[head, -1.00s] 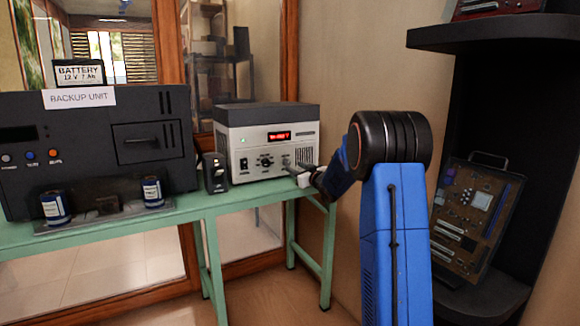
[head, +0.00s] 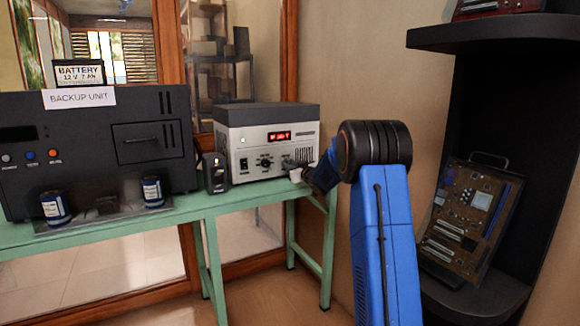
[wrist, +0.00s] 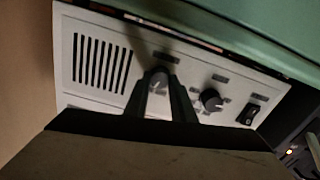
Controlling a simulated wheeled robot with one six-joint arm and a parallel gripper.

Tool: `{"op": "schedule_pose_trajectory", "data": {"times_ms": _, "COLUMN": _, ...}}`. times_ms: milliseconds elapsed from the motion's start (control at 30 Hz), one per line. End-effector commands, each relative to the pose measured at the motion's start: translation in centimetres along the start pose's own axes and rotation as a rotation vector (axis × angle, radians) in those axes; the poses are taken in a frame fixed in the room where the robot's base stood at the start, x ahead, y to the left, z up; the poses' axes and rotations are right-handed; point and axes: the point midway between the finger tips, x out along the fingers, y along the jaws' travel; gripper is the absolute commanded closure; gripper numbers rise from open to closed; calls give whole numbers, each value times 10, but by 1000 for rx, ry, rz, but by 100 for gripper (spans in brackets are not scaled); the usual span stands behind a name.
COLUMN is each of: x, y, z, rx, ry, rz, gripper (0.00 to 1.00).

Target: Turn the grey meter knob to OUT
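The meter (head: 250,142) is a pale box with a dark top and a lit red display, standing on the green bench. In the wrist view its panel (wrist: 98,98) appears upside down and tilted. The grey meter knob (wrist: 158,80) sits between the two fingertips of my gripper (wrist: 160,84). The fingers look shut on it, with no clear gap at its sides. My fingers hide its lower part, and I cannot read its pointer or labels. In the head view my gripper (head: 288,165) is at the panel's right side and covers most of this knob.
A black knob (wrist: 211,100) and a black rocker switch (wrist: 248,113) sit beside the grey knob on the panel. A small dark device (head: 215,173) stands left of the meter on the bench (head: 180,212). The backup unit (head: 95,145) is farther left. A black shelf (head: 480,150) stands at right.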

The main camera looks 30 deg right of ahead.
Motion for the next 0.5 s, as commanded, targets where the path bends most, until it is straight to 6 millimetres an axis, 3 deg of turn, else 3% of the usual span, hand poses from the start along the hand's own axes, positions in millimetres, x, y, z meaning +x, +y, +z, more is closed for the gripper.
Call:
{"op": "schedule_pose_trajectory", "data": {"times_ms": 267, "x": 0, "y": 0, "z": 0, "rx": -23, "ry": 0, "rz": 0, "gripper": 100}}
{"op": "schedule_pose_trajectory", "data": {"times_ms": 500, "x": 0, "y": -1, "z": 0, "rx": -142, "ry": 0, "rz": -1, "gripper": 100}}
